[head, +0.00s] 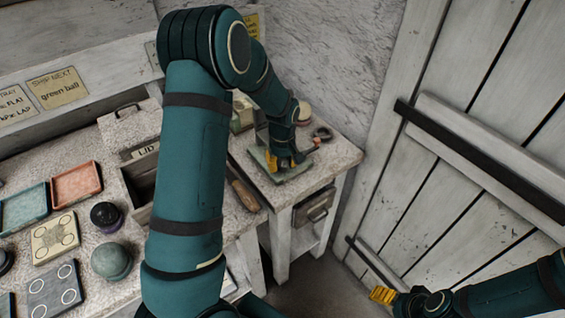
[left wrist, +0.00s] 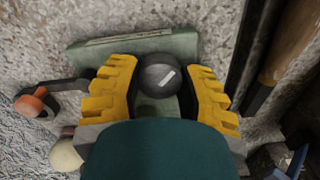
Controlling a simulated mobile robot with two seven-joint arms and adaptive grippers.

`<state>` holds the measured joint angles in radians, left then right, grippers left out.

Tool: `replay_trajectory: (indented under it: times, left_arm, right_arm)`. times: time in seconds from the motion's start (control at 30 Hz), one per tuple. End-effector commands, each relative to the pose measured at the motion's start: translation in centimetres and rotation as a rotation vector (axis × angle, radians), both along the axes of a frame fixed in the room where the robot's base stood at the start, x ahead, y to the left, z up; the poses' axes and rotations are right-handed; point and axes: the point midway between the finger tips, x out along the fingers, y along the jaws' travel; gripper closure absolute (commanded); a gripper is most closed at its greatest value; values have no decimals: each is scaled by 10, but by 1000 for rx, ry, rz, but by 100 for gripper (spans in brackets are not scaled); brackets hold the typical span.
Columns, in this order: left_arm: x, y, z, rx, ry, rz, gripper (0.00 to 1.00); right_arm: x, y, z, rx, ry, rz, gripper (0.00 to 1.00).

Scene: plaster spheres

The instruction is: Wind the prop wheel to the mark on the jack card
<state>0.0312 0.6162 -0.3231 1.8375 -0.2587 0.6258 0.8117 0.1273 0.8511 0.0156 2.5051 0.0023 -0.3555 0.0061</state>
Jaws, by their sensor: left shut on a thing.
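My left gripper (head: 285,162) reaches down over the small side bench at the back. In the left wrist view its yellow fingers (left wrist: 163,66) are shut on the prop wheel (left wrist: 158,82), a dark round knob with a short white line on top. The line is tilted. The wheel stands over a grey-green base plate (left wrist: 183,44), which also shows in the head view (head: 261,157). In the head view the arm and fingers hide the wheel. I cannot make out a jack card or its mark. My right gripper (head: 383,295) is low at the right, away from the bench.
A dark crank arm with an orange knob (left wrist: 38,97) lies left of the gripper in the wrist view, near a pale ball (left wrist: 66,155). A wooden-handled tool (head: 245,194) lies nearby. Trays (head: 76,184) and spheres (head: 111,260) fill the left bench. A plank door (head: 455,150) stands right.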

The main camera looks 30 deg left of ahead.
Motion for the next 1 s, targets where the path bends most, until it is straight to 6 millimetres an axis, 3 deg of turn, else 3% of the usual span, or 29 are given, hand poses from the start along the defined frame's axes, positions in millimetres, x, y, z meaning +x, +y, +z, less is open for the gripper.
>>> replay_trajectory:
  times: [0.5, 1.0]
  left_arm:
    - [-1, -1, -1, -1, 3, -318, 98]
    - [-1, 0, -1, -2, 4, -367, 98]
  right_arm:
    - [1, 0, 1, 0, -1, 0, 27]
    - [0, 0, 1, 0, -1, 0, 27]
